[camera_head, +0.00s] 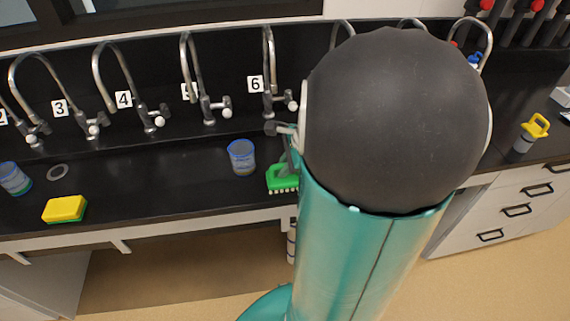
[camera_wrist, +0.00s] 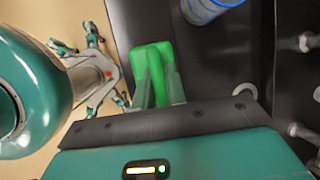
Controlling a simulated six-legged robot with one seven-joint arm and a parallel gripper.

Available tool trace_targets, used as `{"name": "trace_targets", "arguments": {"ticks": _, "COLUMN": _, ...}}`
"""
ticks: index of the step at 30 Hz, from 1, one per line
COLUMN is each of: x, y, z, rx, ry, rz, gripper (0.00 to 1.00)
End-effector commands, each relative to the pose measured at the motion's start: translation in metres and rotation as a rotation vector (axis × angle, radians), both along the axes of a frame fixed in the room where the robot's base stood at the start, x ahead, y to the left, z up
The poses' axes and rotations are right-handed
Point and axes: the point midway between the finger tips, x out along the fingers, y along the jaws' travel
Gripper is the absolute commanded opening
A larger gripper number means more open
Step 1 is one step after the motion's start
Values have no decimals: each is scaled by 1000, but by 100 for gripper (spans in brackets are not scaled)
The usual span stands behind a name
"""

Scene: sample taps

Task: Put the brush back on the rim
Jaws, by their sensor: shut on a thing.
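The brush (camera_head: 283,178) is bright green with pale bristles pointing down. In the head view it is at the front of the black counter, left of my arm. My gripper (camera_wrist: 157,74) is shut on the brush, which shows as a green block at its fingers in the wrist view (camera_wrist: 153,54). The black front rim (camera_head: 160,214) of the counter runs close to the brush. I cannot tell whether the brush touches it. My arm hides part of the gripper and the counter to the right.
A clear blue-rimmed cup (camera_head: 242,157) stands left of the brush. A yellow-green sponge (camera_head: 65,209) and another cup (camera_head: 14,178) are farther left. Numbered curved taps line the back. A yellow-handled object (camera_head: 532,132) stands at right. The counter between sponge and cup is clear.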

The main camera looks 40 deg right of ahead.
Motion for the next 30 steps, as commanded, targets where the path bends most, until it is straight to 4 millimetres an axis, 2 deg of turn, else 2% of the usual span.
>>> {"name": "trace_targets", "arguments": {"ticks": 2, "x": 0, "y": 1, "z": -2, "rx": 1, "ry": 0, "rz": 1, "gripper": 0}}
{"name": "trace_targets", "arguments": {"ticks": 3, "x": 0, "y": 1, "z": -3, "rx": 2, "ry": 0, "rz": 0, "gripper": 15}}
{"name": "trace_targets", "arguments": {"ticks": 6, "x": 1, "y": 0, "z": -2, "rx": 1, "ry": -1, "rz": 0, "gripper": 34}}
{"name": "trace_targets", "arguments": {"ticks": 17, "x": 1, "y": -2, "z": 2, "rx": -2, "ry": 0, "rz": 0, "gripper": 34}}
{"name": "trace_targets", "arguments": {"ticks": 23, "x": -9, "y": -9, "z": 29, "rx": -5, "ry": -3, "rz": 0, "gripper": 34}}
{"name": "trace_targets", "arguments": {"ticks": 30, "x": -29, "y": -20, "z": 76, "rx": -3, "ry": -3, "rz": 0, "gripper": 34}}
